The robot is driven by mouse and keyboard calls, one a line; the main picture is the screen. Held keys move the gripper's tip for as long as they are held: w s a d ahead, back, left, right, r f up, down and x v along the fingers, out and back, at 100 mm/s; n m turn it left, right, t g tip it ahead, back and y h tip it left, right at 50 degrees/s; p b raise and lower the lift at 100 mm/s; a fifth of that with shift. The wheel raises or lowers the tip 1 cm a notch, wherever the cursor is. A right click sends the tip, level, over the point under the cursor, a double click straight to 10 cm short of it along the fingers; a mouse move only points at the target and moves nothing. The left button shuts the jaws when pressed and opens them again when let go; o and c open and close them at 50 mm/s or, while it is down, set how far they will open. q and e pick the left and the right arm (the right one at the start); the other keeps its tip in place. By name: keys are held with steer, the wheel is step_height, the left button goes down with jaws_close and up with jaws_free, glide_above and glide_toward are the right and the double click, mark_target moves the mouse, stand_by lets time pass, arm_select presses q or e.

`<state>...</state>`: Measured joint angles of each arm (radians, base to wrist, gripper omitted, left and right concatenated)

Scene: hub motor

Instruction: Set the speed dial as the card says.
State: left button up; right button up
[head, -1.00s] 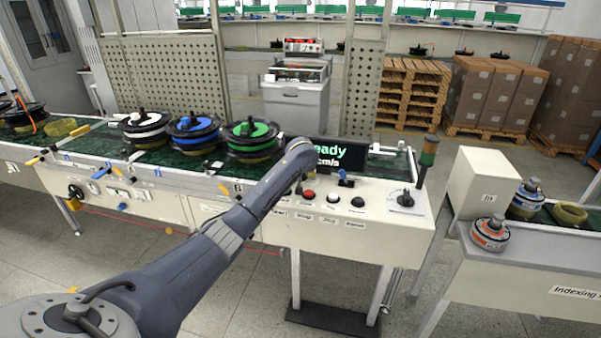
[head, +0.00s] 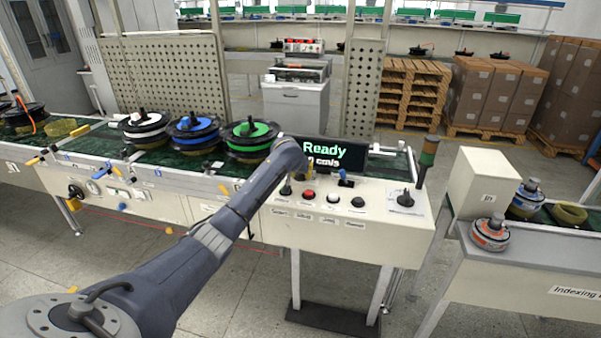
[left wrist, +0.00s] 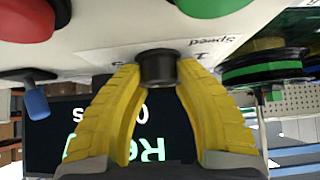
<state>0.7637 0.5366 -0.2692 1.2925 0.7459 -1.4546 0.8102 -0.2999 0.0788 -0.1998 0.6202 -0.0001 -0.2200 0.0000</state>
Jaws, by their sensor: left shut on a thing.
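The speed dial is a dark round knob (left wrist: 158,68) on the console, beside an upside-down "Speed" label (left wrist: 205,45) in the left wrist view. My left gripper (left wrist: 158,85) is shut on it, one yellow finger on each side. In the head view my left gripper (head: 303,172) is mostly hidden behind its own arm, and the dial cannot be made out. The dark display (head: 325,151) reads "Ready" in green with "cm/s" below; its number is covered there. I cannot identify the card in either view. My right gripper is not in view.
A red button (head: 309,195), a white button (head: 333,200) and a black button (head: 358,202) line the console front. A blue-handled switch (head: 345,180) stands behind them. A green button (left wrist: 212,5) is close to the fingers. A signal lamp (head: 428,155) rises at right.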

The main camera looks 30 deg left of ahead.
arm_select(q)
steer(key=shift+m+h, duration=0.5)
steer(key=shift+m, duration=0.1)
steer(key=o, duration=0.9)
steer(key=shift+o, duration=0.2)
steer(key=v, duration=1.2)
steer(key=shift+s+f, duration=0.1)
